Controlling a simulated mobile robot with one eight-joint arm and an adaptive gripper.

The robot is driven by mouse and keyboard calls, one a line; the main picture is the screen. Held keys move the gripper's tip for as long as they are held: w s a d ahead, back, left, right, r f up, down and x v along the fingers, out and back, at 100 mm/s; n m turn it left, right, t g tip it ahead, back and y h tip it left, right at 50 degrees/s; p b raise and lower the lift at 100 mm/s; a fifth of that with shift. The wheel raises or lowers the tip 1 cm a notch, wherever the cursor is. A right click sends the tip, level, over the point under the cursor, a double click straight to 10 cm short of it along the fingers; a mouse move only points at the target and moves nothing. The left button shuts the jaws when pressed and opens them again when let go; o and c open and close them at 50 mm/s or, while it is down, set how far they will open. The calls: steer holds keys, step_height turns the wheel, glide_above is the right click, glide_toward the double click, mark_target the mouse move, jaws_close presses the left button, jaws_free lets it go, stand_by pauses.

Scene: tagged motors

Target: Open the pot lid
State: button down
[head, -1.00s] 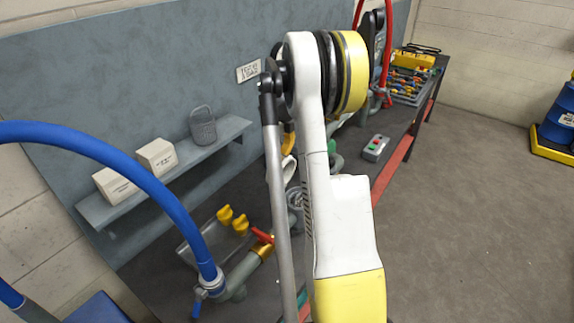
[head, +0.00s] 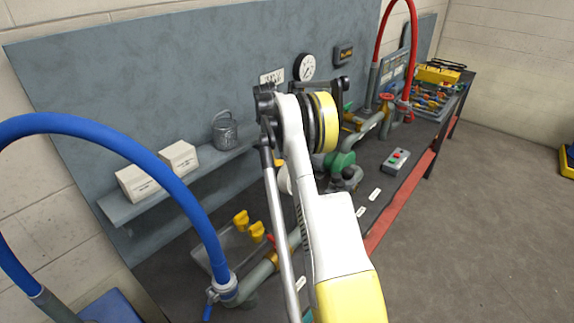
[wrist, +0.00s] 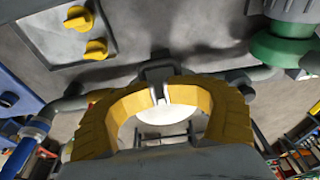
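I cannot make out a clear pot lid in either view. A small grey metal vessel with a handle (head: 225,132) stands upright on the wall shelf in the head view, and I cannot tell whether it has a lid. My gripper (wrist: 159,92) shows in the wrist view as two yellow fingers curving in from left and right. Their tips look close together in front of a dark grey part, and I cannot tell whether anything is between them. A white rounded surface (wrist: 167,114) shows through the loop of the fingers.
A blue hose (head: 105,135) arches at the left. Two white boxes (head: 179,158) share the shelf. A tray with yellow valve handles (head: 228,252), grey pipes, a green fitting (head: 340,161) and a button box (head: 396,160) are on the dark bench. Open floor lies right.

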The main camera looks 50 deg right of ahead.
steer(key=shift+w+f, duration=0.4)
steer(key=shift+w, duration=0.2)
steer(key=v, duration=1.2)
steer(key=shift+w+f, duration=0.15)
